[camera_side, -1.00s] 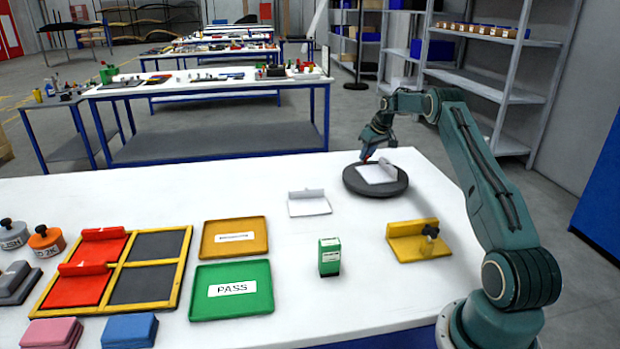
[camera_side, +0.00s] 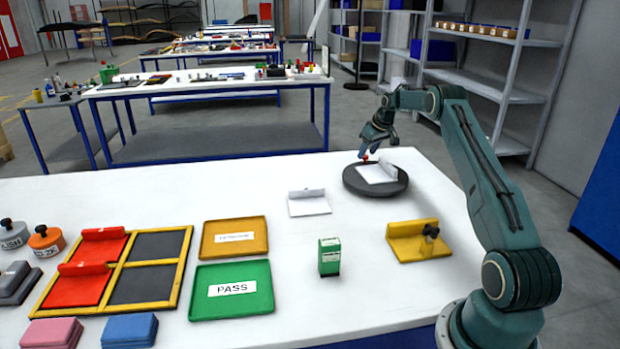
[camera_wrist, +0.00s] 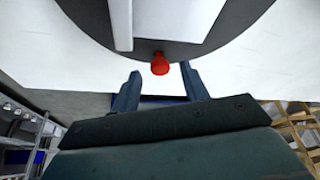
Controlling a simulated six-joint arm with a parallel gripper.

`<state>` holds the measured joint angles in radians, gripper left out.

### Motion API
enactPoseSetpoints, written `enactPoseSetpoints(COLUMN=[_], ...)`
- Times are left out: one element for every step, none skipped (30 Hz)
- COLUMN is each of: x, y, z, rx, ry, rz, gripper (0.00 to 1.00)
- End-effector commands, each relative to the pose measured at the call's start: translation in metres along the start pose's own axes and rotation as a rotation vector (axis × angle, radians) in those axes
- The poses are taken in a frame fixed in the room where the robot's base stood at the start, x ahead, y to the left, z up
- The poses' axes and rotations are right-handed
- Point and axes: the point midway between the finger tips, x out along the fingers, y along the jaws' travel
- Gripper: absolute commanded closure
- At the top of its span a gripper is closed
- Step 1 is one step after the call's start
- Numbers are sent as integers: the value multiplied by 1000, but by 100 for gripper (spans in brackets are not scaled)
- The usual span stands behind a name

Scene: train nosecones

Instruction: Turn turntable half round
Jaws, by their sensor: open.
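The dark round turntable (camera_side: 360,184) sits at the far right of the white table. A white part (camera_side: 378,173) with a raised ridge lies on it; it also shows in the wrist view (camera_wrist: 180,18). A red knob (camera_side: 365,158) stands at the turntable's rim; it shows in the wrist view (camera_wrist: 160,64) just beyond my fingertips. In the wrist view my gripper (camera_wrist: 160,82) is open and empty, one finger to each side of the knob's line.
Another white part (camera_side: 309,204) lies left of the turntable. A yellow fixture (camera_side: 418,240) and a green box (camera_side: 329,257) stand nearer. An orange tray (camera_side: 235,237), a green PASS tray (camera_side: 232,290) and a yellow-framed rack (camera_side: 150,268) are further left.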

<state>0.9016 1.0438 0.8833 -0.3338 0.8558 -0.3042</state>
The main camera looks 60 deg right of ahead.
Motion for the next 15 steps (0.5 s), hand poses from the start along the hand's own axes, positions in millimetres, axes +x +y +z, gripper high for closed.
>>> enactPoseSetpoints(x=[-5, -8, -13, -17, -21, -27, -32, -37, -44, -49, -54, -61, -66, -71, -79], y=[0, 0, 0, 0, 0, 1, 1, 1, 1, 1, 1, 1, 0, 0, 0], z=[0, 0, 0, 0, 0, 0, 0, 0, 0, 0, 0, 0, 0, 0, 0], rx=[0, 0, 0, 0, 0, 0, 0, 1, 1, 0, 1, 0, 0, 0, 0], ry=[1, 0, 1, 1, 1, 2, 2, 2, 2, 1, 1, 2, 2, 1, 1], rz=[1, 0, 1, 1, 1, 1, 1, 1, 2, 2, 2, 2, 1, 1, 1], gripper=[55, 55, 55, 55, 55, 55, 55, 55, 55, 55, 55, 55, 55, 55, 55])
